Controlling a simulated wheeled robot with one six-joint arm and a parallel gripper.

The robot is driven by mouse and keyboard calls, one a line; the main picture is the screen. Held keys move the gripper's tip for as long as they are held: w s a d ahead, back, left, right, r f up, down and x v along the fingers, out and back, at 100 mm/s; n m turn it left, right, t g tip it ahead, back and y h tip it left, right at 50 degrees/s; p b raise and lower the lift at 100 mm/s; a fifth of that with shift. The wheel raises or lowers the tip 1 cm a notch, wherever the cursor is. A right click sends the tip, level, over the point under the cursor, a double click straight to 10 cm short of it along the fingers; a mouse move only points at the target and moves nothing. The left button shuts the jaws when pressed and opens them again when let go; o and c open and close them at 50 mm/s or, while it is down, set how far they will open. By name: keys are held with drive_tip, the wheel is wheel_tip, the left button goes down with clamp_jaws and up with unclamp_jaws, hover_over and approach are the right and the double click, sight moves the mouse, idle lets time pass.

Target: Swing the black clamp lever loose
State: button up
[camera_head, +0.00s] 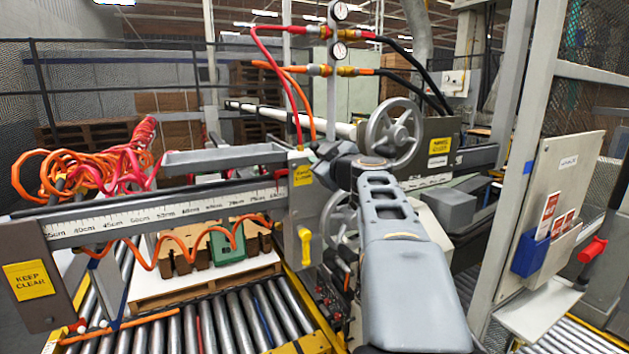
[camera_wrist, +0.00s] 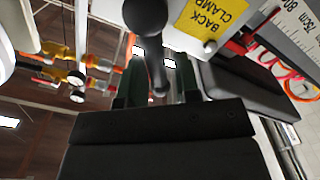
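The black clamp lever (camera_wrist: 146,18) shows in the wrist view as a round knob on a tapering shaft, beside a yellow "BACK CLAMP" label (camera_wrist: 212,22). My gripper (camera_wrist: 157,78) has its two dark green fingers apart, one on each side of the lever's shaft. Gaps show between the shaft and the fingers, so it does not look gripped. In the head view my gripper (camera_head: 326,160) is close to the yellow clamp label (camera_head: 303,175) on the grey clamp block. My arm hides most of the lever there.
The ruled rail (camera_head: 150,214) runs left from the clamp block. A grey handwheel (camera_head: 393,132) stands behind my arm. Red and orange hoses with gauges (camera_head: 339,50) rise above. Rollers (camera_head: 225,320) lie at the lower left.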

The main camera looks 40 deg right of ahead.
drive_tip(key=shift+w+a+f+n+b, duration=0.15)
drive_tip(key=shift+f+n+b, duration=0.15)
drive_tip(key=shift+b, duration=0.45)
drive_tip(key=shift+s+a+f+n+b, duration=0.15)
drive_tip(key=shift+n+b, duration=0.25)
drive_tip(key=shift+b, duration=0.3)
drive_tip(key=shift+w+a+f+n+b, duration=0.15)
drive_tip(key=shift+n+b, duration=0.35)
drive_tip(key=shift+b, duration=0.4)
drive_tip(key=n+b, duration=0.1)
drive_tip(key=b, duration=0.2)
drive_tip(key=shift+a+f+n, duration=0.2)
drive_tip(key=shift+f+n, duration=0.1)
drive_tip(key=shift+n, duration=0.1)
drive_tip(key=n+b, duration=0.1)
drive_tip(key=b, duration=0.2)
drive_tip(key=f+n+b, duration=0.1)
drive_tip(key=n+b, duration=0.1)
drive_tip(key=b, duration=0.1)
drive_tip(key=f+n+b, duration=0.1)
drive_tip(key=n+b, duration=0.1)
drive_tip(key=b, duration=0.1)
drive_tip(key=shift+a, duration=0.35)
drive_tip(key=shift+r, duration=0.1)
drive_tip(key=s+a+b, duration=0.1)
drive_tip(key=s+b, duration=0.4)
drive_tip(key=s, duration=0.4)
drive_tip(key=shift+a, duration=0.15)
